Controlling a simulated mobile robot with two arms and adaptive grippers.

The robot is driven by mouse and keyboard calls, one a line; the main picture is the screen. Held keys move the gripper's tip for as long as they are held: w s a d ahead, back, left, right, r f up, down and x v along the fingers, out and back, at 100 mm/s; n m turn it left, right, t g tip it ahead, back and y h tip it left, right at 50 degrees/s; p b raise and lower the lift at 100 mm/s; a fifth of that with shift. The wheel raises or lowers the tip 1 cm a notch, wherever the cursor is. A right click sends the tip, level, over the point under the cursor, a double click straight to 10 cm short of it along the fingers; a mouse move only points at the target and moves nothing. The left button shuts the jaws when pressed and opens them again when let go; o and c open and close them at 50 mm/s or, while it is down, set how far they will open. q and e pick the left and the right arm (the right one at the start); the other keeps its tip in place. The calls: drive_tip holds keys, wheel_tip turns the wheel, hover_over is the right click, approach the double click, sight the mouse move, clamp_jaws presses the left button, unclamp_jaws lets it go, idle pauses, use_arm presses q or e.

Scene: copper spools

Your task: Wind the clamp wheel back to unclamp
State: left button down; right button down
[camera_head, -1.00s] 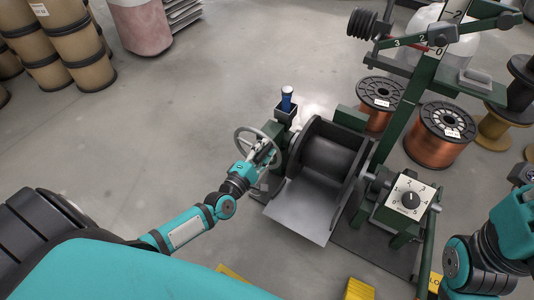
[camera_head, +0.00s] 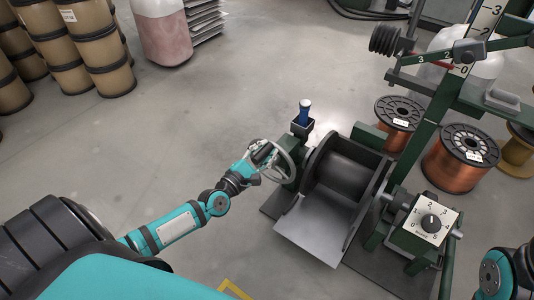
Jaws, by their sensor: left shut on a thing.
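The clamp wheel (camera_head: 284,160) is a grey spoked handwheel on the left side of the dark green winding machine (camera_head: 357,131). My left gripper (camera_head: 266,152) is at the wheel's left rim and is shut on it; the fingers partly hide the rim there. The machine's dark cradle (camera_head: 345,170) lies to the right of the wheel and is empty, with a grey sloping plate (camera_head: 313,232) in front. My right arm shows only at the lower right edge, and its gripper is out of view.
A dial box (camera_head: 431,222) is on the machine's right. Copper spools (camera_head: 461,160) stand behind it. Brown drums (camera_head: 88,45) are at the far left. The floor left of the wheel is clear.

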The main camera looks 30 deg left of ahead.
use_arm(q)
drive_tip(key=shift+a+f, duration=0.2)
drive_tip(key=shift+a, duration=0.15)
